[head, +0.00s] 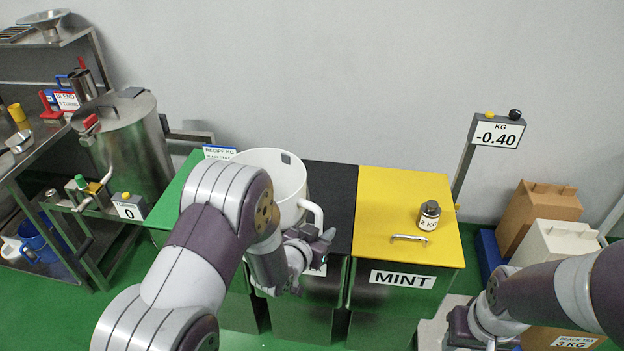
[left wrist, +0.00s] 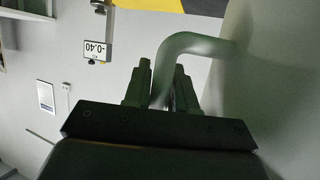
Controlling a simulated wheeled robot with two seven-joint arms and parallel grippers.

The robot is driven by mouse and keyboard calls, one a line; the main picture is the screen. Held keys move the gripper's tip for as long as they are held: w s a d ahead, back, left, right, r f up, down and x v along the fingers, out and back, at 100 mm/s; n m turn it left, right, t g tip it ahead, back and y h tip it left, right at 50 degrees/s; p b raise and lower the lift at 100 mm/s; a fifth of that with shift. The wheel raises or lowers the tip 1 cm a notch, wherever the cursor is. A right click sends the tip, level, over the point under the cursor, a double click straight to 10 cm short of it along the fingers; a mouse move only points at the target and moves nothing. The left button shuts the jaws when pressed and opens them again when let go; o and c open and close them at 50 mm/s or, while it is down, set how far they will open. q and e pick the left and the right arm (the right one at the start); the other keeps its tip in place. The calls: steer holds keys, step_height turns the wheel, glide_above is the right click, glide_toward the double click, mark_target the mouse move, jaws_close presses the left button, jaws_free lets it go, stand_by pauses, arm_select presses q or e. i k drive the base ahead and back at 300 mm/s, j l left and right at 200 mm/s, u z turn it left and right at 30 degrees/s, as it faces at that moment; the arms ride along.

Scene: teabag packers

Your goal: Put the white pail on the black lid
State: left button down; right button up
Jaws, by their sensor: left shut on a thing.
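The white pail (head: 272,168) stands upright in the head view, over the border of the green and black lids. My left arm hides its lower part, so I cannot tell whether it rests on a lid. The black lid (head: 335,195) shows to the right of the pail, between the green and yellow lids. My left gripper (head: 321,234) is shut on the pail's handle (head: 313,210). The left wrist view shows the handle (left wrist: 190,42) between its fingers (left wrist: 163,85) and the pail's wall (left wrist: 275,75) at the right. My right gripper (head: 470,345) is low at the right, partly cut off.
The green lid (head: 180,197) lies left, the yellow MINT lid (head: 390,200) right, with a small 2 KG weight (head: 429,215) and a handle on it. A scale display (head: 497,131) reads -0.40. A steel drum (head: 125,145) stands left, cartons (head: 535,215) right.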

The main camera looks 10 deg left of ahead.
mark_target(316, 190)
steer(key=i+l, duration=0.2)
steer(key=i, duration=0.25)
steer(key=i+l, duration=0.25)
steer(key=i, duration=0.15)
steer(key=i+l, duration=0.2)
steer(key=i, duration=0.25)
